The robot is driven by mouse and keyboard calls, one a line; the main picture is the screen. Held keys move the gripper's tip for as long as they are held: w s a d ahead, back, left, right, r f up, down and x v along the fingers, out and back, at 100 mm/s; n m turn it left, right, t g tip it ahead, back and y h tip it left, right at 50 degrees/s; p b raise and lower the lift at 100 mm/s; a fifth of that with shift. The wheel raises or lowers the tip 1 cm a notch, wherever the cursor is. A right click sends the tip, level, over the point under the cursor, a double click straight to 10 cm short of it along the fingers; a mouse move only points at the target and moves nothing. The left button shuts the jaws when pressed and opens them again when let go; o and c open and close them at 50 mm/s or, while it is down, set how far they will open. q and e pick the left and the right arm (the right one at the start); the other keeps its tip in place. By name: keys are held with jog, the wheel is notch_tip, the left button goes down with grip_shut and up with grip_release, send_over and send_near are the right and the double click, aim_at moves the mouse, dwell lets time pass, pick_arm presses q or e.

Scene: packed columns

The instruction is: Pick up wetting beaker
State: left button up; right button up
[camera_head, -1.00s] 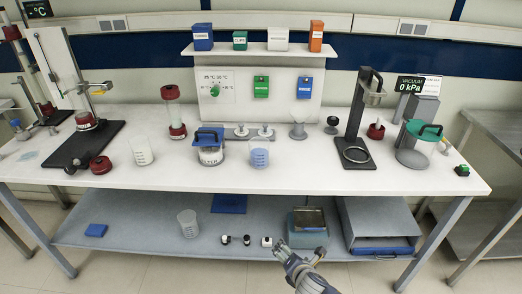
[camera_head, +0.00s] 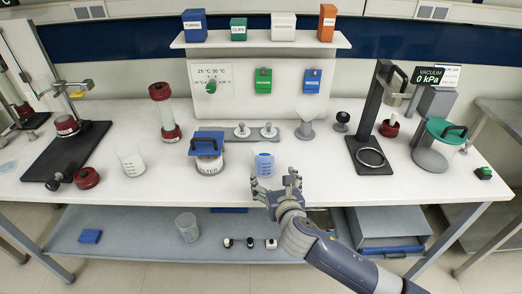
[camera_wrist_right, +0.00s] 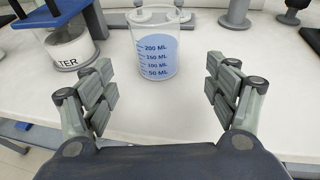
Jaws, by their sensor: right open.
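A clear beaker with blue liquid and blue volume marks (camera_head: 263,163) stands upright on the white bench, right of the blue-lidded pot. It also shows in the right wrist view (camera_wrist_right: 157,50), centred beyond my fingers. My right gripper (camera_head: 275,187) is open and empty at the bench's front edge, just in front of this beaker and apart from it. In the right wrist view its two fingers (camera_wrist_right: 163,92) are spread to either side. An empty clear beaker (camera_head: 131,160) stands further left on the bench, and another (camera_head: 187,227) stands on the lower shelf. My left gripper is not in view.
The blue-lidded pot (camera_head: 207,152) stands close left of the blue beaker. A grey strip with two white knobs (camera_head: 240,132) lies behind it. Bench right of the beaker is clear.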

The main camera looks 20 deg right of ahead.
aim_at(267, 167)
jog(key=shift+x, duration=1.25)
jog(key=x, duration=0.3)
jog(key=shift+w+r, duration=0.1)
jog(key=shift+r, duration=0.05)
jog(key=shift+w+f, duration=0.25)
jog(key=shift+w, duration=0.35)
jog(key=x, duration=0.3)
jog(key=shift+w+a+f, duration=0.15)
jog(key=shift+w, duration=0.25)
jog(key=shift+w+f, duration=0.1)
jog(key=shift+w, duration=0.1)
jog(key=shift+c, duration=0.2)
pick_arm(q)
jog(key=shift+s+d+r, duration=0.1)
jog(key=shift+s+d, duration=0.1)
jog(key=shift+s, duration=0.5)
pick_arm(e)
jog(key=c, duration=1.2)
